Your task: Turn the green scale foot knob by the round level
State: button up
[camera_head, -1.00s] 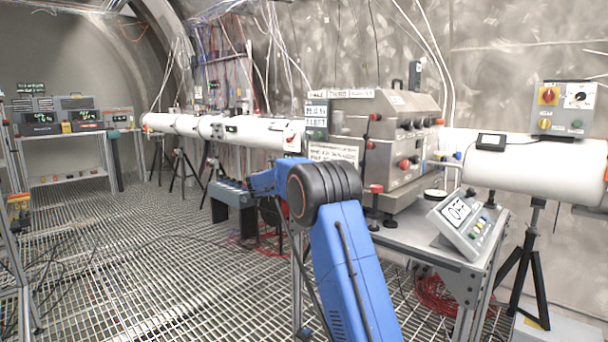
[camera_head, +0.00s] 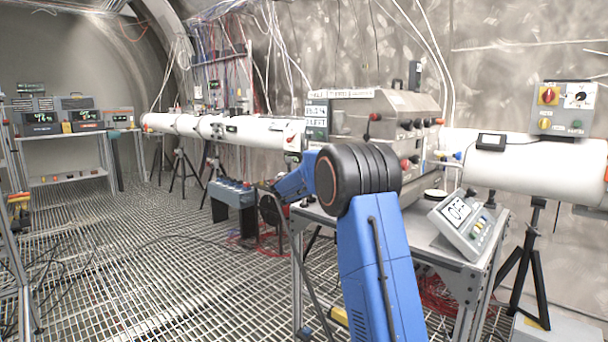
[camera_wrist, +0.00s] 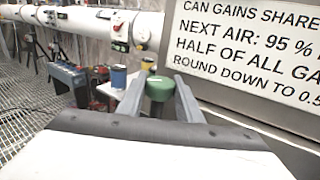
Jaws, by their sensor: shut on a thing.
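The green knob (camera_wrist: 159,86) shows in the wrist view, between the two fingers of my gripper (camera_wrist: 160,96). The gripper is shut on the knob from its left and right sides. The knob's stem and foot are hidden below. In the head view my blue arm hides the gripper and the green knob. A small round pale disc with a dark rim (camera_head: 435,193) lies on the bench beside the steel box; I cannot tell whether it is the round level.
A blue knob (camera_wrist: 118,76) and a yellow knob (camera_wrist: 147,63) stand just beyond the green one. A lettered sign (camera_wrist: 250,45) is close on the right. The steel box (camera_head: 395,115) and a tilted display unit (camera_head: 462,220) stand on the bench.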

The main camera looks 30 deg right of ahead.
jog(key=o, duration=1)
jog(key=shift+o, duration=0.2)
jog(key=v, duration=1.7)
jog(key=shift+a, duration=0.2)
jog(key=shift+s, duration=0.15)
